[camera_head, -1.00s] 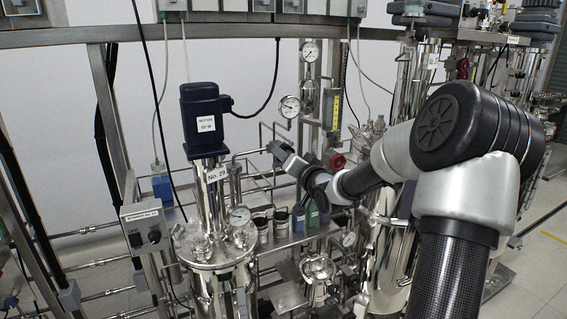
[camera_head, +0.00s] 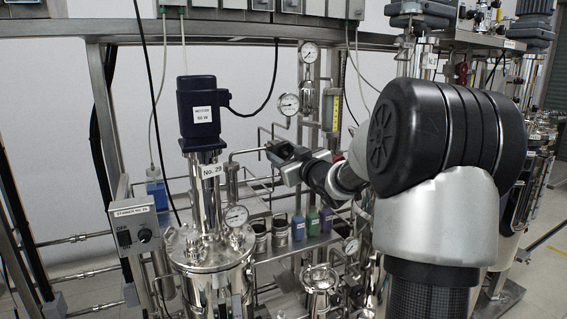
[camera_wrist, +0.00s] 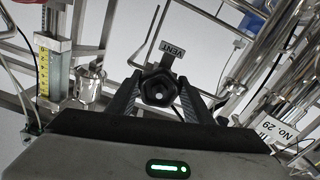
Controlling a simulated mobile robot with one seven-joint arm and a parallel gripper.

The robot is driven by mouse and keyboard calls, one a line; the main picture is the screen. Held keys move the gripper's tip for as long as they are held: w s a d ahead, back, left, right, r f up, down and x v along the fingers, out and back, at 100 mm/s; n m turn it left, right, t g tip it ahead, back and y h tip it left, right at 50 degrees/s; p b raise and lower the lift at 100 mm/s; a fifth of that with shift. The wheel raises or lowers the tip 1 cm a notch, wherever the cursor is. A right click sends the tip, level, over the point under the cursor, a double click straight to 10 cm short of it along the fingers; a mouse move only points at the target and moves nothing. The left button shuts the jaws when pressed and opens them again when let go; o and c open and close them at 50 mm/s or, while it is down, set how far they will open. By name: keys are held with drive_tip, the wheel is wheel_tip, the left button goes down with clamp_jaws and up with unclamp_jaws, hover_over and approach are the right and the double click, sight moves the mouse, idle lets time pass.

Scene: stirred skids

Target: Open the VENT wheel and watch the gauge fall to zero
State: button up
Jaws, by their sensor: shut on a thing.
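The VENT wheel (camera_wrist: 158,88) is a dark, lobed handwheel, with its VENT tag (camera_wrist: 175,52) beside it in the wrist view. My gripper (camera_wrist: 160,92) is shut on the wheel, with one finger on each side. In the head view my gripper (camera_head: 275,152) is at the pipework right of the blue motor, and it hides the wheel there. Two round gauges, an upper one (camera_head: 309,52) and a lower one (camera_head: 289,104), are above my gripper. Another gauge (camera_head: 236,216) is on the steel vessel. Their needles are too small to read.
The blue motor (camera_head: 202,112) stands on the No. 29 vessel (camera_head: 209,262), left of my gripper. A yellow-scaled flowmeter (camera_head: 332,110) is to the right. Several bottles (camera_head: 312,222) stand on a shelf below. Thin pipes surround the wheel.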

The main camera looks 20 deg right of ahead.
drive_tip(key=shift+n+b, duration=0.7)
drive_tip(key=shift+n, duration=0.4)
drive_tip(key=o, duration=1)
drive_tip(key=shift+d, duration=0.1)
drive_tip(key=shift+s, duration=0.1)
drive_tip(key=s, duration=0.5)
drive_tip(key=s+p, duration=0.1)
drive_tip(key=s, duration=1.1)
drive_tip(key=shift+s+d+p, duration=0.1)
drive_tip(key=shift+d+p, duration=0.15)
drive_tip(key=shift+p, duration=0.05)
drive_tip(key=shift+r, duration=0.1)
